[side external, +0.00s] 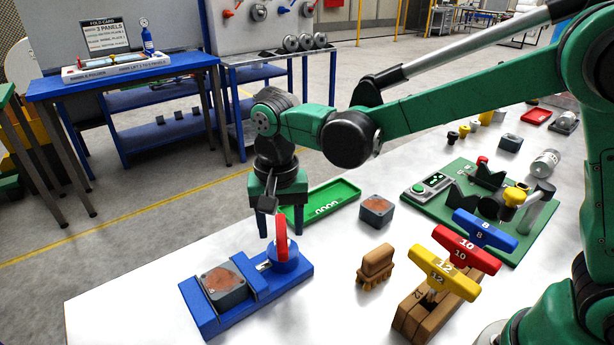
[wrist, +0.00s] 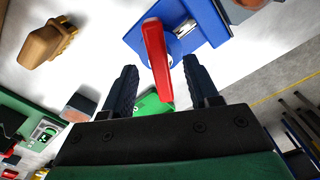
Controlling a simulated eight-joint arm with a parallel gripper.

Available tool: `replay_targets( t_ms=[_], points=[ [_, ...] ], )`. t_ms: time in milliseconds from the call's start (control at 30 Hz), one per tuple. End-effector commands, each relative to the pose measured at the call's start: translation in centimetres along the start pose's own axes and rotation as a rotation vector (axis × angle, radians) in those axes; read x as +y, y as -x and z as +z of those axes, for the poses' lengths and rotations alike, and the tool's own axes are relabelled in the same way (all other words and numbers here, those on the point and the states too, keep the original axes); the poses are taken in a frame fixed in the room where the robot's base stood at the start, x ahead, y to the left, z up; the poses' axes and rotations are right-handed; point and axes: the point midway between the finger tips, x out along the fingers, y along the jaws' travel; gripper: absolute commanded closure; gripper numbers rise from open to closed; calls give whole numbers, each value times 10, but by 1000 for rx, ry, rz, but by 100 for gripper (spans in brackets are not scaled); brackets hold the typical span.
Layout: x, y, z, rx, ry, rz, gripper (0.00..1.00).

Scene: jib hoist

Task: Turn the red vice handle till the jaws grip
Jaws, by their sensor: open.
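The blue vice (side external: 262,281) stands on the white bench, with a grey block (side external: 222,283) with a rusty-brown top between its jaws. I cannot tell whether the jaws touch the block. The red vice handle (side external: 281,242) stands upright at the vice's right end. My gripper (side external: 279,218) is above the handle, pointing down. In the wrist view, the red handle (wrist: 155,55) shows between the two dark, spread fingers of my gripper (wrist: 160,82). Gaps show on both sides, so the fingers look apart from it.
A green tray (side external: 325,203) lies behind the vice. A second grey block (side external: 376,211) and a brown brush-like piece (side external: 376,266) stand to the right. Blue, red and yellow T-handles (side external: 441,274) stand in a wooden rack. The bench left of the vice is clear.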

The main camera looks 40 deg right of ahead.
Motion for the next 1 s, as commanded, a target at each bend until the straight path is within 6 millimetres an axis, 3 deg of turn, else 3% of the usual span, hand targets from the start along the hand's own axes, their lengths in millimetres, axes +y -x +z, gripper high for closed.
replay_targets(
  t_ms=[133, 400, 600, 1000],
  points=[
    [0, -10, 0, 0, 0, 0, 46],
    [0, -11, 0, 0, -1, 0, 49],
    [0, -11, 0, 0, -1, 0, 100],
    [0, -11, 0, 0, -141, 0, 100]
  ],
)
